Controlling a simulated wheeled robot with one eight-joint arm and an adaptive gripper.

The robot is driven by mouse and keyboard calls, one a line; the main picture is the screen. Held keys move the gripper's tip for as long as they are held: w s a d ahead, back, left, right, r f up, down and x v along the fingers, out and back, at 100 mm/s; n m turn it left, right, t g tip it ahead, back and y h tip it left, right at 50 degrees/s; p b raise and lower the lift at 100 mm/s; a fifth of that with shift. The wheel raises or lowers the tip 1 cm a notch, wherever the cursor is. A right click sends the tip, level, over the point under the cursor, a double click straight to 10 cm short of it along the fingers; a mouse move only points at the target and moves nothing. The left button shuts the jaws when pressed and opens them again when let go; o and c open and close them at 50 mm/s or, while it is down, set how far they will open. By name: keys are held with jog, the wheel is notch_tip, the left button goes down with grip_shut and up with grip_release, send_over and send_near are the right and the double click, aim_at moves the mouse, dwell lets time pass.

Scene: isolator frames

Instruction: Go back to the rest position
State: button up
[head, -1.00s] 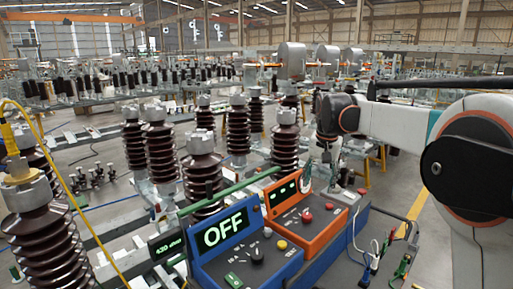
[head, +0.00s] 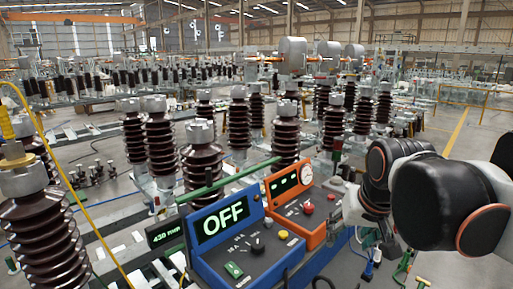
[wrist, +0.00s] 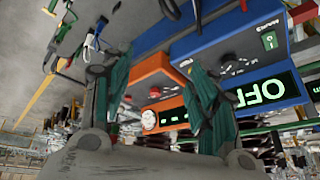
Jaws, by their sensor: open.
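My gripper (wrist: 160,85) is open and empty in the wrist view, its two green-padded fingers apart. Between and beyond the fingers show the orange console (wrist: 150,80) and the blue console (wrist: 235,45), turned over in this view and not touched as far as I can see. In the head view my dark arm joints are folded at the right, just right of the consoles. I cannot clearly make out the gripper there. The blue console (head: 250,255) reads OFF on its display, with a dark knob and a yellow button. The orange console (head: 300,205) has a round gauge and red buttons.
Tall brown ribbed insulators (head: 203,170) stand left of and behind the consoles. A yellow cable (head: 60,175) hangs at the left. A green bar (head: 228,182) runs behind the blue console. Cables (head: 372,255) hang right of the consoles. Open floor (head: 460,275) shows at the lower right.

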jog(key=s+f+n+t+b, duration=0.1)
jog(key=s+f+b, duration=0.1)
jog(key=s+f, duration=0.8)
jog(key=shift+s+f+n+t, duration=0.2)
jog(key=shift+s+n+t, duration=0.2)
jog(key=shift+s, duration=0.35)
dwell(0.8)
